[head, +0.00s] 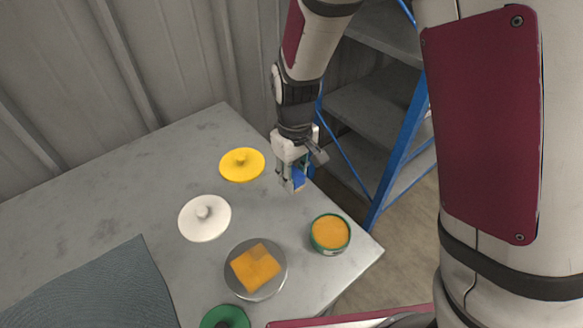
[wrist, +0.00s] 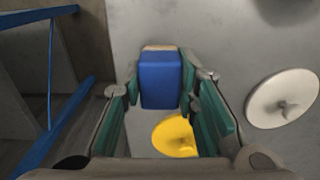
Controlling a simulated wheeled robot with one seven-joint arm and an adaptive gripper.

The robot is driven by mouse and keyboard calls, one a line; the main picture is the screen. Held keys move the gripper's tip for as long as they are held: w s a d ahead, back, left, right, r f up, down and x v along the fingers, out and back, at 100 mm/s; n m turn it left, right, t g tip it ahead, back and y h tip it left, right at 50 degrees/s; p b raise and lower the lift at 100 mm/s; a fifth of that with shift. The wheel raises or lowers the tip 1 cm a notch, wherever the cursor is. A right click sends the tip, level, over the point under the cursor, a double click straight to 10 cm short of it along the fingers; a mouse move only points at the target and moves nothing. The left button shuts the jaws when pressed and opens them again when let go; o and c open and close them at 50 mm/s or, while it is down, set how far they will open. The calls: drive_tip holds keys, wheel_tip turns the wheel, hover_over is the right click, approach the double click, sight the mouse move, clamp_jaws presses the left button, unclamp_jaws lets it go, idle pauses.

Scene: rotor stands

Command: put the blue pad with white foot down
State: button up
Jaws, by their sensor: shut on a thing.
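My gripper (wrist: 160,108) is shut on a blue pad (wrist: 160,80), which sits between the fingers in the wrist view. A pale strip (wrist: 159,47) shows along the pad's far edge; I cannot tell whether it is the white foot. In the head view my gripper (head: 294,183) is over the table's right side, with part of the blue pad (head: 299,178) showing between the fingers. The pad seems to be above the table; its underside is hidden.
On the grey table (head: 130,180) are a yellow disc with a knob (head: 242,164), a white one (head: 205,218), a round plate with an orange square (head: 255,267), a green-rimmed orange tin (head: 330,233), a green ring (head: 225,317) and a dark mat (head: 95,290). Blue-framed shelves (head: 400,145) stand behind.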

drive_tip(key=shift+w+f, duration=0.15)
drive_tip(key=shift+w, duration=0.25)
drive_tip(key=shift+a+f+b, duration=0.1)
drive_tip(key=shift+f+b, duration=0.25)
drive_tip(key=shift+f, duration=1.3)
drive_tip(key=o, duration=1.1)
drive_tip(key=shift+f, duration=0.15)
